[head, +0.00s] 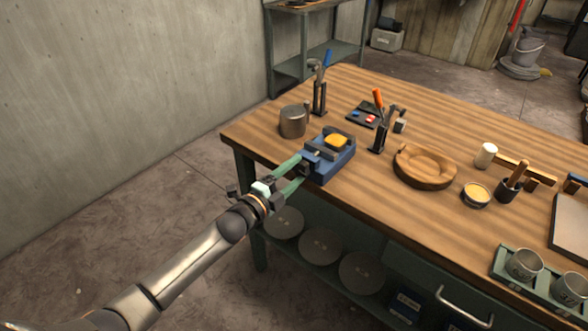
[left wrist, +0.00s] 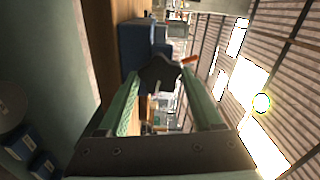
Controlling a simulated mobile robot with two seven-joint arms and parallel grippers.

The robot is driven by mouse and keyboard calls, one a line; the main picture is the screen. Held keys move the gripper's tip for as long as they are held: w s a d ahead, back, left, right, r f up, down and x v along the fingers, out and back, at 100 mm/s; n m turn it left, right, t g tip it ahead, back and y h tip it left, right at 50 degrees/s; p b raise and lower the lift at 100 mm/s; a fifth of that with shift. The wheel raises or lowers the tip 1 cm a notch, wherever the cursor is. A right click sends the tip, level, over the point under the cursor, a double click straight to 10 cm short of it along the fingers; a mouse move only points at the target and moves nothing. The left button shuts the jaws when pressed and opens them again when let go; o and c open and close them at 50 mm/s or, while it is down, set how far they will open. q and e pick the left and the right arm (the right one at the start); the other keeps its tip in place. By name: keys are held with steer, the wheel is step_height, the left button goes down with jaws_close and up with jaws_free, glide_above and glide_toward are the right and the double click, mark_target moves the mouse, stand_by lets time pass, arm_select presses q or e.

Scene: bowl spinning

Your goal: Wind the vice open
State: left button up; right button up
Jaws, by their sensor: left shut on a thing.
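The blue vice (head: 338,166) is at the near left edge of the workbench, with a yellow block (head: 336,141) at its jaws. How wide its jaws stand apart is hard to tell. My left gripper (head: 302,169), with green fingers, reaches the vice's near end. In the left wrist view the dark star-shaped knob (left wrist: 159,73) sits between the tips of the left gripper (left wrist: 160,80), which is shut on it. The blue vice body (left wrist: 135,45) shows behind the knob. My right gripper is not in view.
On the workbench (head: 440,140), a metal cylinder (head: 292,121) stands left of the vice. A tool holder (head: 319,98) is behind it and another (head: 379,135) to its right. A wooden bowl (head: 425,167) lies farther right. Round discs (head: 321,246) lie on the shelf below.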

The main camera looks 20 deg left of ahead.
arm_select(q)
steer(key=n+p, duration=0.1)
steer(key=n, duration=0.4)
steer(key=shift+n+p, duration=0.4)
steer(key=n+p, duration=0.1)
steer(key=n, duration=0.8)
steer(key=shift+p, duration=0.3)
steer(key=n, duration=0.4)
steer(key=shift+n, duration=0.4)
steer(key=o, duration=1.4)
steer(key=shift+s, duration=0.1)
steer(key=v, duration=1.2)
steer(key=shift+s+a+r, duration=0.1)
steer(key=shift+s, duration=0.05)
